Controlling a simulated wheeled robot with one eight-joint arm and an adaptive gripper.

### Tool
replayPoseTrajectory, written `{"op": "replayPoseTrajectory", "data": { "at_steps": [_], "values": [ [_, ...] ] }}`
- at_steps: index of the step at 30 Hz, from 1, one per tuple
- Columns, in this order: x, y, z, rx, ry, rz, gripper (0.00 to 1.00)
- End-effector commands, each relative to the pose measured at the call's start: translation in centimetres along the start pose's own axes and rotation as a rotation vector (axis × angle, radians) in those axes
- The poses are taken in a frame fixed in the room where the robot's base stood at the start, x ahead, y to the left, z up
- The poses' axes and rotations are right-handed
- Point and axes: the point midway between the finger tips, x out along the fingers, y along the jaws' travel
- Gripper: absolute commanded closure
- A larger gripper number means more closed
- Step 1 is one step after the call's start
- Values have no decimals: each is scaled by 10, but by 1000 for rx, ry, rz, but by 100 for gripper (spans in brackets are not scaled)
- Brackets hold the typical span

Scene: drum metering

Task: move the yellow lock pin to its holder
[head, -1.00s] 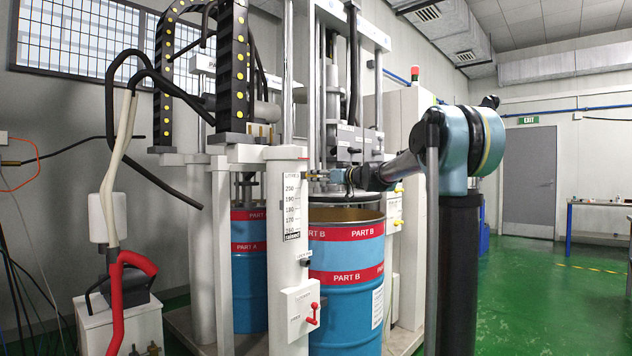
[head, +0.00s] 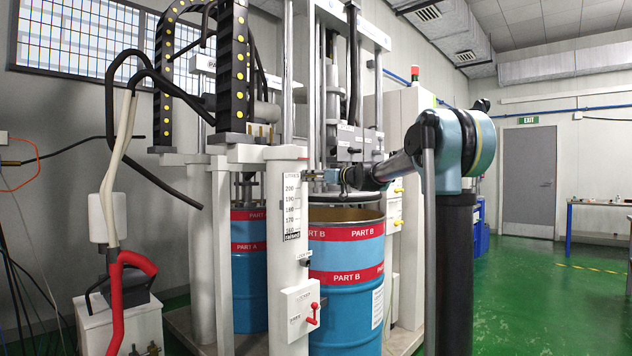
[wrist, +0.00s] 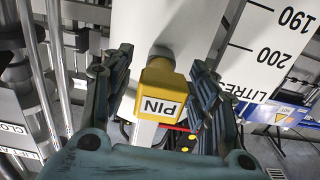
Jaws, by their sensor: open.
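The yellow lock pin (wrist: 162,88), a block labelled PIN, shows in the middle of the wrist view. A grey round part joins its far end to the white column (wrist: 195,28). My gripper (wrist: 162,72) is open, with one dark finger on each side of the pin. Whether the fingers touch it I cannot tell. In the head view my gripper (head: 318,176) is at the right side of the white column (head: 284,240), beside the litre scale, and the pin cannot be made out there. I cannot identify the pin's holder in either view.
The blue PART B drum (head: 345,255) stands below my gripper. A red-handled valve box (head: 302,310) is lower on the column. The PART A drum (head: 249,290) stands behind the column. Green floor (head: 535,290) is open to the right.

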Motion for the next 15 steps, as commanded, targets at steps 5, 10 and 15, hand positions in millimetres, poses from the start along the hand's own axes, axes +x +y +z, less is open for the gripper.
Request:
{"op": "replayPoseTrajectory", "data": {
  "at_steps": [5,10,15],
  "values": [
    [0,0,0,0,0,0,47],
    [0,0,0,0,0,0,47],
    [0,0,0,0,0,0,49]
  ]
}}
